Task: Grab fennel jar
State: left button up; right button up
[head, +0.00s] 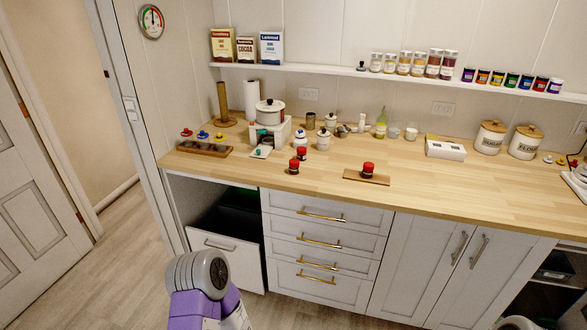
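No label for fennel is readable at this size, so I cannot tell which jar is the fennel jar. Three small red-lidded jars stand on the wooden counter: one at the front (293,167), one just behind it (301,153), and one (368,169) on a small wooden board (351,177). Several clear-sided jars (404,63) and several smaller colour-labelled jars (498,78) stand in rows on the wall shelf (420,80). Parts of my arms show at the bottom edge, below the counter. Neither gripper shows in the head view.
A white pot (270,112), a scale, a wooden holder (203,149) and several small containers crowd the counter's left and middle. Sugar (490,137) and flour (525,141) canisters stand at right. The counter's front right is clear. A drawer or bin front (226,257) sticks out below left.

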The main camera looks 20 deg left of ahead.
aim_at(301, 150)
jog(key=u, duration=0.6)
jog(key=i, duration=0.65)
jog(key=u, duration=0.5)
